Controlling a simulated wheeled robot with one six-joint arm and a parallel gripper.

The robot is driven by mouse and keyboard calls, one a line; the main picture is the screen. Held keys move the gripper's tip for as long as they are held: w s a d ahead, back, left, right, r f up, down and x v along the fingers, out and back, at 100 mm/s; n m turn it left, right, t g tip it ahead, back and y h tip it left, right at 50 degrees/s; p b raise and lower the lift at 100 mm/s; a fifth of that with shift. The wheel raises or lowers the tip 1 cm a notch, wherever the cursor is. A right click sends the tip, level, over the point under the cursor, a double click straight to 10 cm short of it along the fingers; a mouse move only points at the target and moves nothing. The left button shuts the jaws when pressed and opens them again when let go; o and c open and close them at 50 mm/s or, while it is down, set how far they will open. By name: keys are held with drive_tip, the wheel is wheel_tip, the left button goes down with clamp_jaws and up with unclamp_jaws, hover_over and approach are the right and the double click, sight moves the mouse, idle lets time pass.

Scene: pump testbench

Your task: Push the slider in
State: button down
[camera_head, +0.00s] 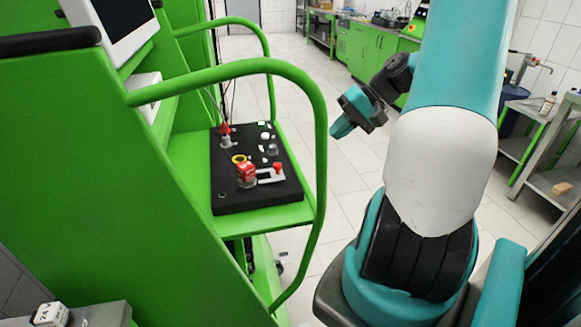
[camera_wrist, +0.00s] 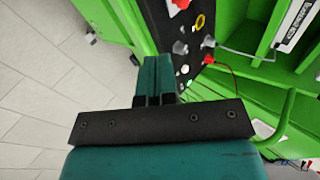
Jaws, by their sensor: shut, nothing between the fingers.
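A black control panel (camera_head: 230,198) lies on the green bench's shelf in the head view. Near its front edge is a light grey bracket-like piece (camera_head: 266,181) with a red knob (camera_head: 277,166) on it, which may be the slider; I cannot be sure. My gripper (camera_head: 343,127) is right of the panel and apart from it, beyond the green rail. In the wrist view my teal fingers (camera_wrist: 153,72) are together and empty, beside the panel's edge. Part of the panel (camera_wrist: 186,72) shows there, with a yellow ring (camera_wrist: 200,22) and small knobs.
A curved green rail (camera_head: 318,150) runs around the shelf between the panel and my gripper. On the panel also stand a red-and-white block (camera_head: 246,175) and a red-topped plug (camera_head: 225,132) with wires.

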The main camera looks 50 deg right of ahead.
idle(0.3)
drive_tip(key=p, duration=0.1)
approach(280, 173)
wheel_tip(280, 173, down, 3)
drive_tip(key=shift+w+a, duration=0.1)
drive_tip(key=shift+w, duration=0.05)
drive_tip(key=shift+w+a+p, duration=0.7)
drive_tip(key=shift+w+a, duration=0.15)
drive_tip(key=shift+a, duration=0.05)
drive_tip(key=shift+w+a+f, duration=0.25)
drive_tip(key=shift+w+a, duration=0.2)
